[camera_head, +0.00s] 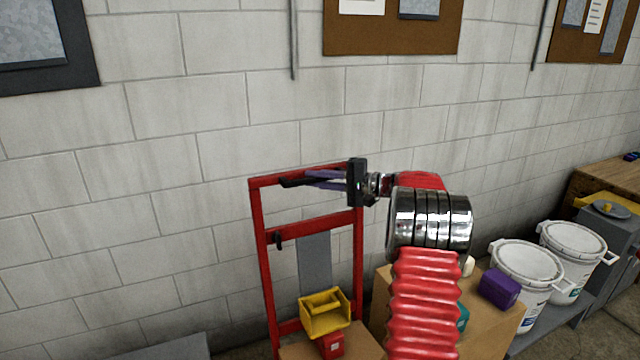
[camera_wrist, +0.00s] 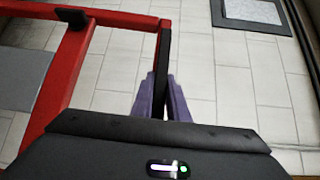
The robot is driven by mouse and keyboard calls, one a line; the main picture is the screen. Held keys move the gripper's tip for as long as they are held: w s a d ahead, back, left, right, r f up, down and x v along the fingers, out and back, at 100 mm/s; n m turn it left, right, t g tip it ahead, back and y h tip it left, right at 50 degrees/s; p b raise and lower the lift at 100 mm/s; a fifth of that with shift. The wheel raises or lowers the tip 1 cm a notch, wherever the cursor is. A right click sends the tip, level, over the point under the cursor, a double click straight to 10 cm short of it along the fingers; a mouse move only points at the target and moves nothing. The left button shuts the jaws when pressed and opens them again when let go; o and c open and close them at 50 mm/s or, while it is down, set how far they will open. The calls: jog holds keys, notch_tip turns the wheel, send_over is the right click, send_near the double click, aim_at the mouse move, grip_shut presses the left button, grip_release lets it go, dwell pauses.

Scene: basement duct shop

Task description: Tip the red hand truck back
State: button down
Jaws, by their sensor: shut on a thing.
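The red hand truck (camera_head: 265,255) stands about upright in front of the block wall in the head view. Its red frame (camera_wrist: 62,75) fills the left of the wrist view. My gripper (camera_head: 303,181) comes in from the right at the truck's top bar. Its purple fingers (camera_wrist: 163,92) are shut on a black grip (camera_wrist: 163,58) at the top of the frame. The grip's dark end (camera_head: 287,183) shows past the fingers in the head view. My arm hides part of the area right of the truck.
A yellow bin (camera_head: 325,319) and a small red box (camera_head: 331,345) sit on a cardboard box low at the truck. To the right are another cardboard box (camera_head: 497,325), a purple box (camera_head: 499,288) and white buckets (camera_head: 527,268). The wall stands close behind.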

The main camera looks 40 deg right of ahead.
jog(key=shift+d+f, duration=0.15)
jog(key=shift+f, duration=0.2)
jog(key=c, duration=2)
grip_release()
jog(key=shift+o, duration=1.4)
jog(key=shift+r, duration=0.2)
jog(key=v, duration=1.3)
jog(key=shift+s, duration=0.3)
jog(key=shift+d, duration=0.1)
